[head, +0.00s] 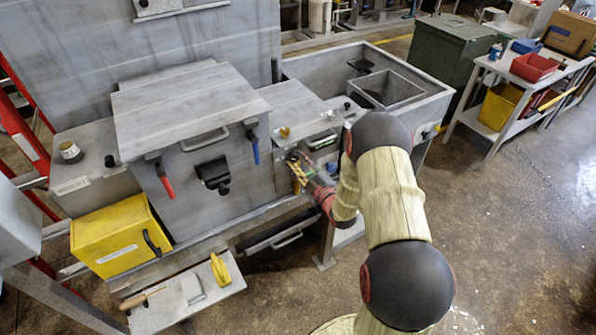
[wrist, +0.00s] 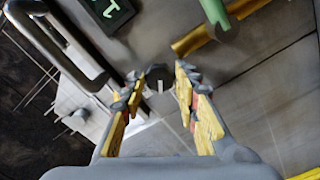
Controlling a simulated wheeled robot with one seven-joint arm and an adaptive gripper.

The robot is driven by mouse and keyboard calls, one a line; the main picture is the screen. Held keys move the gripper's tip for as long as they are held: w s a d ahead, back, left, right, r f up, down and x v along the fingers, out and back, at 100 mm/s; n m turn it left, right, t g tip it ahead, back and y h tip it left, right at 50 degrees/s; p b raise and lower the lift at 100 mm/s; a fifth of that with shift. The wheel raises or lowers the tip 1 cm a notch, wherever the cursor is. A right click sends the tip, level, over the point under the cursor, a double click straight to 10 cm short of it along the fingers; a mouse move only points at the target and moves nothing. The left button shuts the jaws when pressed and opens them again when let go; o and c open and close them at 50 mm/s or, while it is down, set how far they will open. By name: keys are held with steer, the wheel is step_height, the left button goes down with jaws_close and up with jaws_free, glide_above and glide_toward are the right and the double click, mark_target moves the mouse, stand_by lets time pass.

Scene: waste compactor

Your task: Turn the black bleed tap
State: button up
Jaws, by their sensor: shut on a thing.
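The black bleed tap (wrist: 159,74) shows in the wrist view as a dark rounded knob with a pale mark, between my fingertips. In the head view my gripper (head: 298,172) is at the front of the grey machine, to the right of the big lidded box. There the tap is too small and too covered by my gripper to make out clearly.
Close by in the wrist view are a metal bar handle (wrist: 58,48), a dark display with green marks (wrist: 108,10), a green lever (wrist: 214,14) and a yellow bar (wrist: 197,42). In the head view, a red-handled lever (head: 165,182) and a yellow box (head: 117,238) are further left.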

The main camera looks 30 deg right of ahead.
steer(key=n+b, duration=0.5)
steer(key=b, duration=0.1)
steer(key=shift+f+b, duration=0.2)
steer(key=shift+b, duration=0.15)
steer(key=o, duration=0.9)
steer(key=shift+a, duration=0.1)
steer(key=shift+c, duration=0.2)
steer(key=shift+o, duration=1.4)
steer(key=shift+r, duration=0.1)
steer(key=s, duration=1.2)
steer(key=shift+d, duration=0.25)
